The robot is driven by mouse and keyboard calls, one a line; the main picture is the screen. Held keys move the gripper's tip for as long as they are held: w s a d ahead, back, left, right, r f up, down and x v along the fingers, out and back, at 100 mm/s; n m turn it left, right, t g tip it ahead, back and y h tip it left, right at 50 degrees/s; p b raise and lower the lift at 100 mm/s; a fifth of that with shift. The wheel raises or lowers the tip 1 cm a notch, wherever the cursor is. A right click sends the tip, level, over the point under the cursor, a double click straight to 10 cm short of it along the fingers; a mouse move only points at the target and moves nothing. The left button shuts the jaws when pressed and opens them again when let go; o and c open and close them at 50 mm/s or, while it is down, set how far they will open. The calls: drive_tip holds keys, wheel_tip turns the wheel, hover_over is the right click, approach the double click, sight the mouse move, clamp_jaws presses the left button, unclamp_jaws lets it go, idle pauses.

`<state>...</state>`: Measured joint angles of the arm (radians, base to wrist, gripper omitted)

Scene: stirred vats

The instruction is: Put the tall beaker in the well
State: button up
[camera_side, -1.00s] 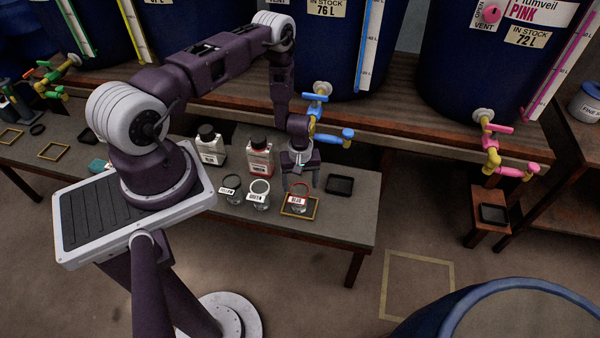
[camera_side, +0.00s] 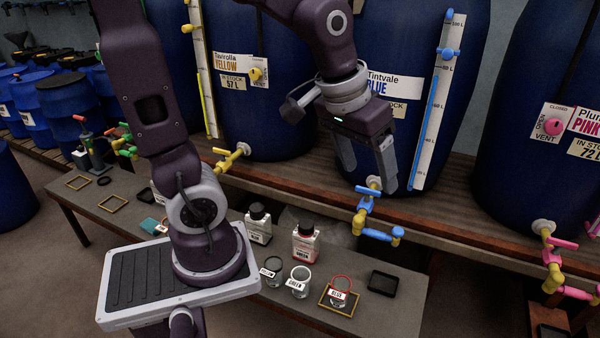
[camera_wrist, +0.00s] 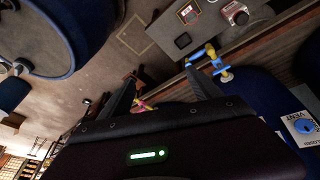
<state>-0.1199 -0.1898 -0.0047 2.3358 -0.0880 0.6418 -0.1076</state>
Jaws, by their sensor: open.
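The red-rimmed one stands within a yellow square frame (camera_side: 325,309). I cannot tell which is the tall beaker. A black square tray (camera_side: 383,282) with a raised rim lies right of them; it also shows in the wrist view (camera_wrist: 183,40). I cannot tell whether it is the well. My gripper (camera_side: 369,182) is open and empty, high above the bench before the blue vat.
A blue tap (camera_side: 366,215) juts out below my gripper. A dark-capped bottle (camera_side: 258,226) and a red-labelled bottle (camera_side: 305,244) stand behind the beakers. A pink tap (camera_side: 552,262) is at right. Empty yellow frames (camera_side: 113,203) lie on the bench's left part.

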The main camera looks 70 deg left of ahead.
drive_tip(key=s+d+r+m+t, duration=0.1)
drive_tip(key=s+r+m, duration=0.2)
drive_tip(key=s, duration=0.9)
drive_tip(key=shift+s+d, duration=0.25)
drive_tip(key=shift+d, duration=0.15)
